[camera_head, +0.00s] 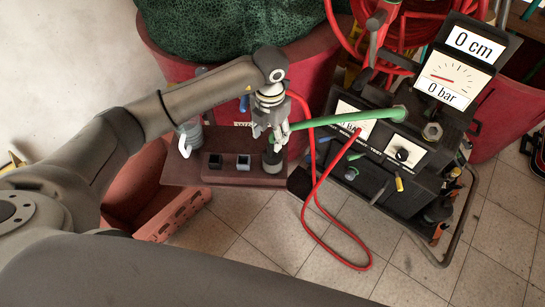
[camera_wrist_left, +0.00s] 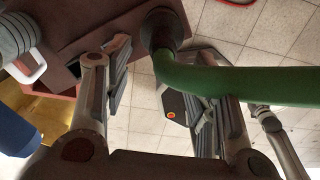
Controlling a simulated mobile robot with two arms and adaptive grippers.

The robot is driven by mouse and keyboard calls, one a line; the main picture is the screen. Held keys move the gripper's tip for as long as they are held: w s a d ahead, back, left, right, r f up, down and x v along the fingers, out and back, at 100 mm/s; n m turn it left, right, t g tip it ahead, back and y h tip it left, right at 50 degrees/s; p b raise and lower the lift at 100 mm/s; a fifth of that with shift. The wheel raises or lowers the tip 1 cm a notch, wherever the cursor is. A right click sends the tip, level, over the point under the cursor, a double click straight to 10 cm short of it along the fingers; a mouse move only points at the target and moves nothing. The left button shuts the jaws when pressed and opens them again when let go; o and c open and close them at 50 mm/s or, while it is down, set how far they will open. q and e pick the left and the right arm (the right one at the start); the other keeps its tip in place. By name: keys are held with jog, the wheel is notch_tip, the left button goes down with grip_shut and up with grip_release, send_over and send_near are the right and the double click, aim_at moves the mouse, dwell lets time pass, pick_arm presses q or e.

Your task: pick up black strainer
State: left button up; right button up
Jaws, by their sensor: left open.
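A dark round fitting at the end of the green hose, which looks like the black strainer (camera_head: 271,162), stands upright at the right end of a reddish-brown platform. In the left wrist view the strainer (camera_wrist_left: 163,28) is at the top centre, with the green hose (camera_wrist_left: 250,84) running from it to the right. My left gripper (camera_head: 271,133) is pointing down just above the strainer, close to the hose. In the wrist view its open fingers (camera_wrist_left: 160,95) are apart with nothing clamped between them; the hose crosses in front of the right finger. My right gripper is not seen.
Two small dark square sockets (camera_head: 229,161) sit on the platform (camera_head: 190,171) left of the strainer. A grey jug-like container (camera_head: 189,136) with a white handle stands at its left. A black test pump (camera_head: 385,150) with gauges stands right, with a red hose (camera_head: 313,205) looping to the floor.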

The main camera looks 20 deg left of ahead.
aim_at(273, 140)
pick_arm(q)
jog(key=f, duration=0.4)
jog(key=shift+w+d+f, duration=0.2)
jog(key=shift+f, duration=0.15)
grip_shut()
